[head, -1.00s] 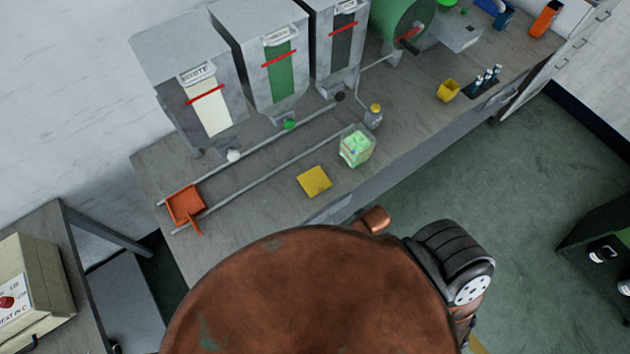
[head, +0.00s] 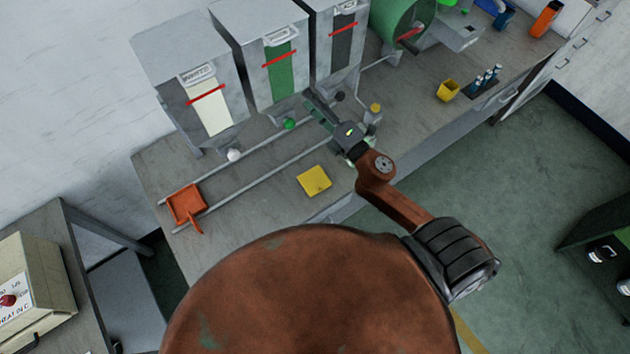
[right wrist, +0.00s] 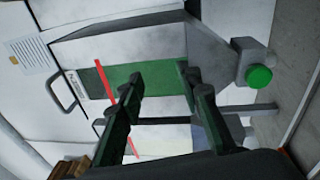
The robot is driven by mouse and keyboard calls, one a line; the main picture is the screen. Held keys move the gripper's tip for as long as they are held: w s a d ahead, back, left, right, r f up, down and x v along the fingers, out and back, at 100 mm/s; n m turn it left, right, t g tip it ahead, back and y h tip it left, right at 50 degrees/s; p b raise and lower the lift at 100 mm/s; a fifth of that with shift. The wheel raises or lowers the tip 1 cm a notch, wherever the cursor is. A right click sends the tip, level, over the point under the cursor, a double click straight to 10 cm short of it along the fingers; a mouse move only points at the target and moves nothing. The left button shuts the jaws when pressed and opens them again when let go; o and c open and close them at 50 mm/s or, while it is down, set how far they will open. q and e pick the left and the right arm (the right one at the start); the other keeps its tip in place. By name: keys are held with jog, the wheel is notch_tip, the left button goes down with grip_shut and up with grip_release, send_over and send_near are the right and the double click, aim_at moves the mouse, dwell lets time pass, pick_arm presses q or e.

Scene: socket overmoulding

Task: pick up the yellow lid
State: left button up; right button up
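The yellow lid (head: 314,181) is a flat square that lies on the workbench, in front of the two rails, in the head view. My right gripper (head: 315,108) is above the bench, up and to the right of the lid in the picture, and apart from it. In the right wrist view its two green-and-black fingers (right wrist: 160,75) are spread with nothing between them; they point toward the hopper with the green strip. The lid is not in the right wrist view. My left gripper is not in view.
Three grey hoppers stand at the back; the green-strip one (head: 256,65) is nearest my gripper. An orange scoop-like tray (head: 186,204) sits at the rails' left end. A yellow cup (head: 447,91) stands farther right. The bench around the lid is clear.

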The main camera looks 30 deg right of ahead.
jog(key=a+n+g+y, duration=0.2)
jog(key=a+n+y, duration=0.3)
jog(key=a+n, duration=0.15)
jog(key=s+a+f+n+g+y, duration=0.45)
jog(key=a+n+g, duration=0.2)
jog(key=n, duration=0.45)
jog(key=n+g+h, duration=0.9)
jog(key=n, duration=0.1)
send_near(321, 186)
jog(key=x, duration=0.3)
jog(key=shift+w+f, duration=0.15)
jog(key=shift+w, duration=0.05)
jog(key=shift+p+x, duration=0.65)
jog(key=shift+x, duration=2.15)
jog(key=shift+s, duration=0.15)
jog(key=shift+c, duration=0.4)
